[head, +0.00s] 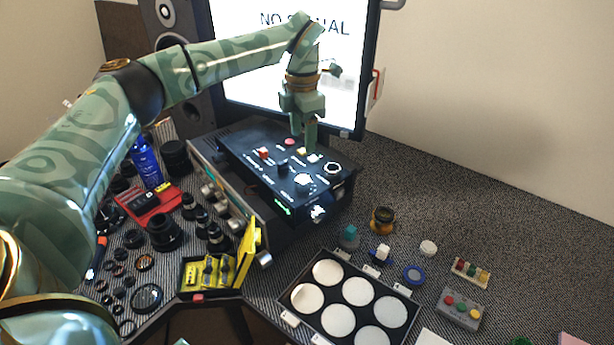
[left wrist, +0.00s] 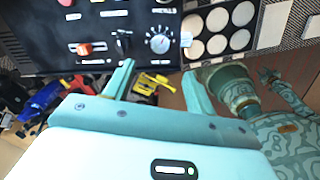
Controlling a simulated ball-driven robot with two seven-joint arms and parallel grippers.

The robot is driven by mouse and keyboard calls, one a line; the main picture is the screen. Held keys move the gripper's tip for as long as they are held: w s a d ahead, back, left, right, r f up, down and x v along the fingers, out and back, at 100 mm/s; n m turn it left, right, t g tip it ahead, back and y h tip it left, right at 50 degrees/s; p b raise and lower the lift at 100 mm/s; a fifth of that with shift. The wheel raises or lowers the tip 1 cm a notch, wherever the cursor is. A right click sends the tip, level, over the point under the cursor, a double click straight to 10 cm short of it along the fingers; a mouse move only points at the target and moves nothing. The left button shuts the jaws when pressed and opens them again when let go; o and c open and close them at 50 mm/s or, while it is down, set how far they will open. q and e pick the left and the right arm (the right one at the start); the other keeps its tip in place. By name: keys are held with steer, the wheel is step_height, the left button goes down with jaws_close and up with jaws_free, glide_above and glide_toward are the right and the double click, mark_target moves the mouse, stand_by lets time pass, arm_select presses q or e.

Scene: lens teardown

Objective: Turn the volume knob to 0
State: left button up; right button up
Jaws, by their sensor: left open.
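The black control box (head: 262,178) stands at the centre of the desk in the head view. A round knob with a pale marked scale, the likely volume knob (head: 304,180), is on its top panel; the same kind of dial shows in the left wrist view (left wrist: 158,41). Its label and pointer setting are too small to read. My left gripper (head: 309,147) points down over the far part of the panel. In the left wrist view its two fingers (left wrist: 158,82) are apart with nothing between them, and the dial lies beyond their tips. My right gripper does not show.
A monitor (head: 350,60) stands behind the box. An orange switch (left wrist: 84,48) and a black switch (left wrist: 123,42) sit beside the dial. A tray of white discs (head: 292,297) lies in front right. Lens parts crowd the left; the desk's back right is clear.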

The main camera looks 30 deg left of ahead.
mark_target(303, 179)
arm_select(q)
step_height(303, 179, down, 12)
steer(key=shift+f+b, duration=0.1)
steer(key=shift+b, duration=1.15)
steer(key=c, duration=1)
